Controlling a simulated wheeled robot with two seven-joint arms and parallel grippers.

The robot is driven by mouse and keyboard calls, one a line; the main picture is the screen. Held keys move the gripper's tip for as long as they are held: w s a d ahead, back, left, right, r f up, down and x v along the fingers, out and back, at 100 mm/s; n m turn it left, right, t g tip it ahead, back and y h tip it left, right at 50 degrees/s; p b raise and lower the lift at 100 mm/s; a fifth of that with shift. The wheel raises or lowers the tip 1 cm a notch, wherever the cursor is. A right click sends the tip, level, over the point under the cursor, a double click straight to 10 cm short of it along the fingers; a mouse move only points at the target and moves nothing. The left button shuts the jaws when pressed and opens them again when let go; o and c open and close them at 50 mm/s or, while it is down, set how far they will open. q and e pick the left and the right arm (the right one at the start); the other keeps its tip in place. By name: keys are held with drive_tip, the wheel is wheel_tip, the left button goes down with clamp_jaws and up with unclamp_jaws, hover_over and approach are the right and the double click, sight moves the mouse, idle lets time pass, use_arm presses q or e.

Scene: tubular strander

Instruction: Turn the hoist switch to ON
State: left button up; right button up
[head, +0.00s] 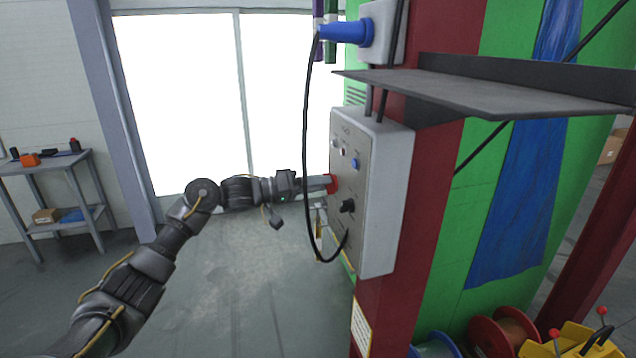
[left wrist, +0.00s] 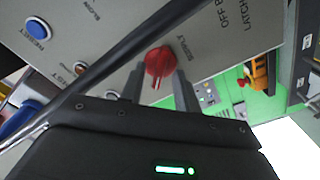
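The grey control box (head: 385,200) is fixed to a red column. On its face is a red rotary switch (left wrist: 160,62) with its handle bar pointing down in the left wrist view, beside printed words that include SUPPLY and OFF. Only a bit of its red edge (head: 334,184) shows in the head view. My left gripper (head: 328,182) is at the box face. In the left wrist view its two fingers (left wrist: 160,90) stand apart, one on each side of the red switch, with gaps visible. I cannot tell whether a fingertip touches it. My right gripper is not in view.
A blue button (head: 354,163) and a black knob (head: 347,206) are on the same box face. A black cable (head: 305,130) hangs in front of the box. A grey shelf (head: 480,92) juts out above. The floor left of the box is clear.

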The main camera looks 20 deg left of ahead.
use_arm(q)
drive_tip(key=c, duration=0.6)
drive_tip(key=shift+d, duration=0.1)
clamp_jaws()
drive_tip(key=shift+m, duration=0.4)
drive_tip(key=m+b, duration=0.4)
drive_tip(key=m, duration=0.4)
drive_tip(key=m+b, duration=0.5)
drive_tip(key=m, duration=0.3)
drive_tip(key=shift+s+f+m, duration=0.1)
drive_tip(key=shift+s+m, duration=0.1)
drive_tip(key=shift+m, duration=0.5)
